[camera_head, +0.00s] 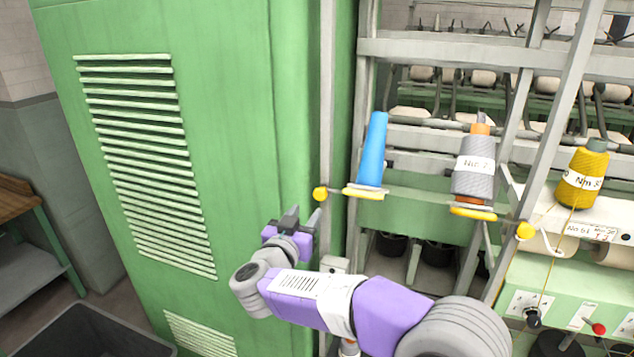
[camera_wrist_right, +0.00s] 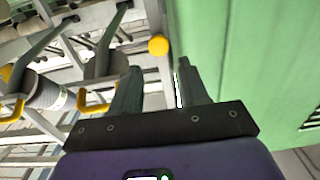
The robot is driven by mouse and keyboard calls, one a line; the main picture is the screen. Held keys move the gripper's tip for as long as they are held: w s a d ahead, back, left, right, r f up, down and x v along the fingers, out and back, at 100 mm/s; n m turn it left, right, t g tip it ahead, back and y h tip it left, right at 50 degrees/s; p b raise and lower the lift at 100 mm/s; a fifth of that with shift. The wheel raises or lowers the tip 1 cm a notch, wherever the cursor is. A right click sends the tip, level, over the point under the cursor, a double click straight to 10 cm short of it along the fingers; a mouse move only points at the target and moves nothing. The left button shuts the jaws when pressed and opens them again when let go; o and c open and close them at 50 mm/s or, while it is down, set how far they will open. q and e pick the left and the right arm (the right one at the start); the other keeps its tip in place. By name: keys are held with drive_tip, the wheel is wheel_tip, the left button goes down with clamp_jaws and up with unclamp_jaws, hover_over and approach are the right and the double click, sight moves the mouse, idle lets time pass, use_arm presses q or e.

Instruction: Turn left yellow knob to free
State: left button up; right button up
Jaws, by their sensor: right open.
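The left yellow knob (camera_head: 320,193) is a round ball on the grey post beside the green cabinet, left of the blue bobbin. In the right wrist view, the yellow knob (camera_wrist_right: 158,46) shows beyond the fingertips, in line with the gap between them. My right gripper (camera_head: 303,213) is open and empty, just below and left of the left knob in the head view. Its two dark fingers also show in the right wrist view (camera_wrist_right: 157,72). No contact with the knob shows. A second yellow knob (camera_head: 525,230) sits on the slanted post further right. My left gripper is out of view.
The green louvred cabinet (camera_head: 230,120) stands close at the left of the gripper. A blue bobbin (camera_head: 372,150), a grey bobbin (camera_head: 474,178) and a yellow spool (camera_head: 583,180) stand on the frame to the right. A dark bin (camera_head: 95,335) is at the lower left.

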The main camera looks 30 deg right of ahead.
sight(319, 194)
drive_tip(key=p+x, duration=0.1)
drive_tip(key=x, duration=0.6)
drive_tip(key=shift+w+d+r, duration=0.1)
drive_tip(key=shift+d+r, duration=0.1)
drive_tip(key=shift+d, duration=0.05)
drive_tip(key=shift+c, duration=0.3)
drive_tip(key=c, duration=0.7)
